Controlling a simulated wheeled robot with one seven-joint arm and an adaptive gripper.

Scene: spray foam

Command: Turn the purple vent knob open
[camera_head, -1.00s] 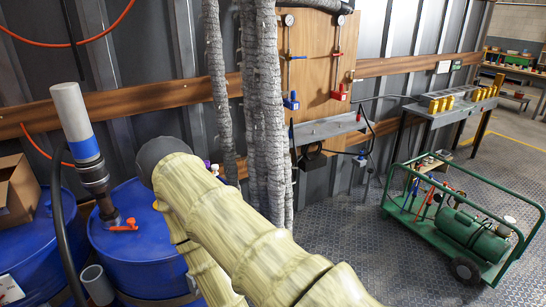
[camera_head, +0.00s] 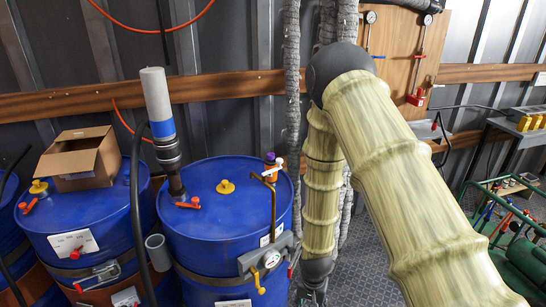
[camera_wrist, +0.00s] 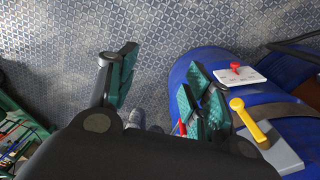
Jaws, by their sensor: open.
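The purple vent knob (camera_head: 270,157) sits at the top of a small fitting on the lid of the right-hand blue drum (camera_head: 210,240), by the drum's right back edge. A white-handled tap and a bent brass pipe stand beside it. My gripper (camera_head: 312,290) hangs low at the right side of this drum, well below the knob and partly cut off by the frame's bottom edge. In the wrist view my gripper (camera_wrist: 160,85) is open, its teal-padded fingers wide apart with floor between them. The right finger is close to a blue drum. The purple knob does not show there.
A grey pump pipe (camera_head: 158,105) with an orange lever rises from the same drum lid. A yellow cap (camera_head: 226,186) is on the lid. A gauge (camera_head: 271,259) with a yellow handle hangs on the drum's front. Grey wrapped hoses (camera_head: 292,90) hang behind my arm.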

